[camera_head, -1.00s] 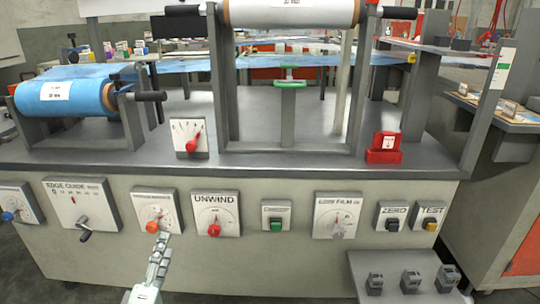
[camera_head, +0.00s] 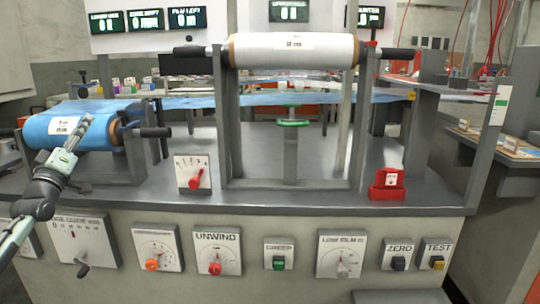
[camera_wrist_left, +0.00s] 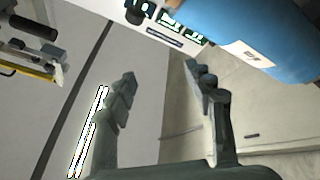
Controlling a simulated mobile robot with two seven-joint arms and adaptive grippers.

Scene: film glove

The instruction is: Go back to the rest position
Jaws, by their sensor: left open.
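My left gripper (camera_head: 82,132) is raised at the left, in front of the blue film roll (camera_head: 40,130) as seen in the head view. It is open, and nothing shows between its fingers. In the left wrist view its two dark fingers (camera_wrist_left: 162,76) stand apart, with the blue roll (camera_wrist_left: 235,30) beyond them at the upper right. I cannot tell the exact gap between gripper and roll, but they look apart. My right gripper is not in view.
The machine's front panel carries an UNWIND dial (camera_head: 217,252), a green button (camera_head: 279,263) and other knobs. A white roll (camera_head: 290,50) sits in a grey frame above. A red block (camera_head: 388,184) stands on the ledge at right. The space before the panel's middle is clear.

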